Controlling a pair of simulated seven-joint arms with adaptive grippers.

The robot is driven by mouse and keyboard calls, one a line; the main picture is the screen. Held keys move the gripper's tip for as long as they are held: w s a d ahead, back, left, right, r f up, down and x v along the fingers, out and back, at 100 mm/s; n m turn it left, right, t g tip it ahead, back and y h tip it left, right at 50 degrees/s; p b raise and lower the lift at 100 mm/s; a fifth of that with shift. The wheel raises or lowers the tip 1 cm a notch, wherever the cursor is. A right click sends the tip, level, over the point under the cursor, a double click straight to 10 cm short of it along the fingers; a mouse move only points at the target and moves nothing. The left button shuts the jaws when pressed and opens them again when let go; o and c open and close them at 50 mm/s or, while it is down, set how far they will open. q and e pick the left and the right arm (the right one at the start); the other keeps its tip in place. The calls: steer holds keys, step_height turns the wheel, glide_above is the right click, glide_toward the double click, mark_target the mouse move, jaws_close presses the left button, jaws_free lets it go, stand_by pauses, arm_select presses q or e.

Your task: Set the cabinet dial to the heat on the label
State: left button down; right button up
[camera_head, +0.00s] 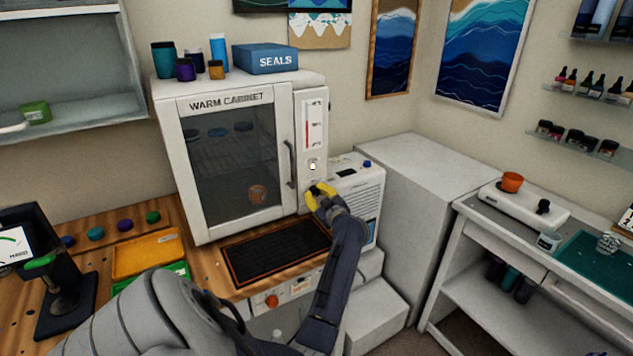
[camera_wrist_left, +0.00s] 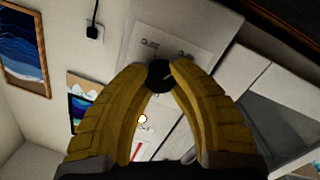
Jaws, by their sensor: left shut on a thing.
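The white warm cabinet (camera_head: 228,108) stands on the wooden bench with its glass door shut. Its right-hand panel carries a label (camera_head: 314,125) with a red bar and a small lit lamp (camera_head: 313,166). The lamp also shows in the left wrist view (camera_wrist_left: 142,119). My left gripper (camera_head: 317,190) has yellow fingers and is at the lower part of this panel. In the left wrist view its fingertips are shut on the black dial (camera_wrist_left: 158,76). Small lettering sits beyond the dial but is too blurred to read. The fingers hide the dial in the head view.
A blue SEALS box (camera_head: 265,59) and several jars stand on the cabinet. A white unit (camera_head: 356,190) is close to the right of the gripper. A black mat (camera_head: 275,250) lies in front of the cabinet.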

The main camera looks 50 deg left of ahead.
stand_by(0.6)
arm_select(q)
steer(key=c, duration=1)
jaws_free()
steer(key=shift+d, duration=0.1)
steer(key=v, duration=1.2)
